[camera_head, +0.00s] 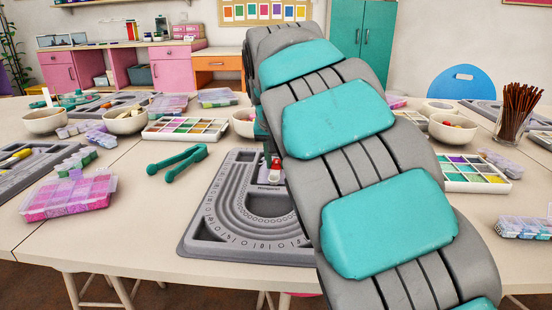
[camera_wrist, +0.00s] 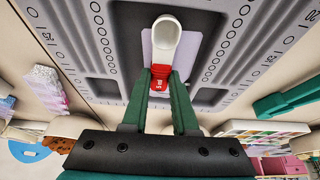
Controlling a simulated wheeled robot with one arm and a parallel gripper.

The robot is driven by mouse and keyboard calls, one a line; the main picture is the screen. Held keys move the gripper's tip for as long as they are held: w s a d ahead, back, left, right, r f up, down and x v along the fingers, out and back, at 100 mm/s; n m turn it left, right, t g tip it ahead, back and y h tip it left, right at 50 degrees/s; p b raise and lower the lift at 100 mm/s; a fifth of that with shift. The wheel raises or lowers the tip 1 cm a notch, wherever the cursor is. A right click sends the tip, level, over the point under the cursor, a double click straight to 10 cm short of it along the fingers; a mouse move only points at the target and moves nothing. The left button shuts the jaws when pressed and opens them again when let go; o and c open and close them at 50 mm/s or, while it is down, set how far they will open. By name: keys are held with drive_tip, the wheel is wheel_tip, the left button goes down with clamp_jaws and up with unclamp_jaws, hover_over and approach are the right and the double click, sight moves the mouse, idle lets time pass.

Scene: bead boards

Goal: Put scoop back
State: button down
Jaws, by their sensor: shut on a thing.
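The scoop (camera_wrist: 166,42) has a white rounded bowl and a red handle. In the wrist view my gripper (camera_wrist: 160,82) is shut on the red handle between its two green fingers, with the bowl pointing away from me. The grey bead board (camera_wrist: 105,50) lies behind the scoop, with a pale lilac flat patch (camera_wrist: 149,50) right behind the bowl. In the head view the board (camera_head: 205,222) is on the table, and my arm hides its right part and most of my gripper. I cannot tell whether the scoop touches the board.
A green tong-like tool (camera_head: 178,160) lies left of the board. A bead tray (camera_head: 185,129), a pink bead box (camera_head: 68,197) and bowls (camera_head: 125,121) stand around. A glass of brown sticks (camera_head: 516,112) stands at the right. Bare table (camera_head: 130,225) shows left of the board.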

sight(274, 175)
drive_tip(key=c, duration=0.7)
unclamp_jaws()
drive_tip(key=shift+w+v, duration=0.15)
drive_tip(key=shift+v, duration=3.15)
drive_tip(key=shift+w+v, duration=0.1)
drive_tip(key=shift+v, duration=3.15)
drive_tip(key=shift+r, duration=0.1)
